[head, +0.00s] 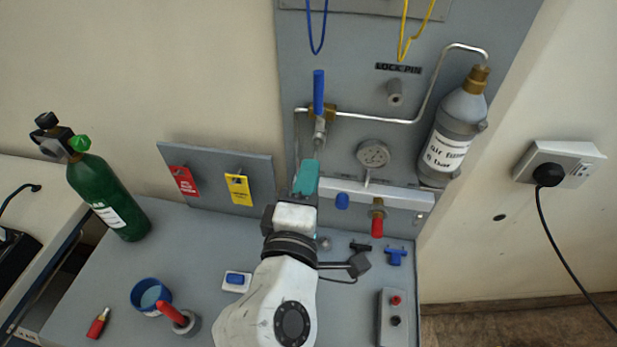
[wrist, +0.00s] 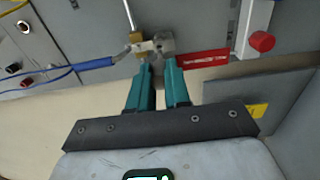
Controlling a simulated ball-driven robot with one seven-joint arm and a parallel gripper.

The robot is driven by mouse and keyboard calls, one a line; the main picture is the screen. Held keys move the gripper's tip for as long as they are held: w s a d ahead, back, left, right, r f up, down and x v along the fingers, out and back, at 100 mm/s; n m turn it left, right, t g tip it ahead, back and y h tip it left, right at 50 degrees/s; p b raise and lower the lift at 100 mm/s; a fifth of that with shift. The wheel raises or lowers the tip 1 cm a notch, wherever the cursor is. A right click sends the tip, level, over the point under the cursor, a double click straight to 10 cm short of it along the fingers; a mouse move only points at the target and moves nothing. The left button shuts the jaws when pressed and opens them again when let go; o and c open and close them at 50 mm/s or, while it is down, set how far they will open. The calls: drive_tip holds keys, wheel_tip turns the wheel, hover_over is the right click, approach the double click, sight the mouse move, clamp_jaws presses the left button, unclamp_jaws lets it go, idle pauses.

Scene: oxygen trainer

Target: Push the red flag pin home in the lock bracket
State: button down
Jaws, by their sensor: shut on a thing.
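The red flag (wrist: 204,59) shows in the wrist view, stretching right from behind my fingertips. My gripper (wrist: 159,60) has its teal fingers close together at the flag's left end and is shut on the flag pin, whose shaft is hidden. The grey metal lock bracket (wrist: 166,42) is just beyond the fingertips; how deep the pin sits in it cannot be told. In the head view my gripper (head: 309,163) is at the panel just below the bracket (head: 319,133), and the flag is hidden behind it. The blue valve handle (head: 318,92) stands upright above; it also shows in the wrist view (wrist: 88,66).
A gauge (head: 373,153), a grey bottle (head: 459,125) and metal pipes are right of my gripper. A board with a red tag (head: 184,181) and a yellow tag (head: 238,189) stands at left. A green cylinder (head: 108,195) and a blue cup (head: 151,295) are further left.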

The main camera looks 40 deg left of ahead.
sight(314, 156)
drive_tip(key=shift+b+x, duration=0.4)
drive_tip(key=shift+x, duration=2.35)
drive_tip(key=c, duration=1)
unclamp_jaws()
drive_tip(key=shift+s+d, duration=0.1)
drive_tip(key=shift+s, duration=0.05)
drive_tip(key=b+v, duration=0.1)
drive_tip(key=v, duration=0.9)
drive_tip(key=shift+s, duration=0.2)
drive_tip(key=shift+d, duration=0.1)
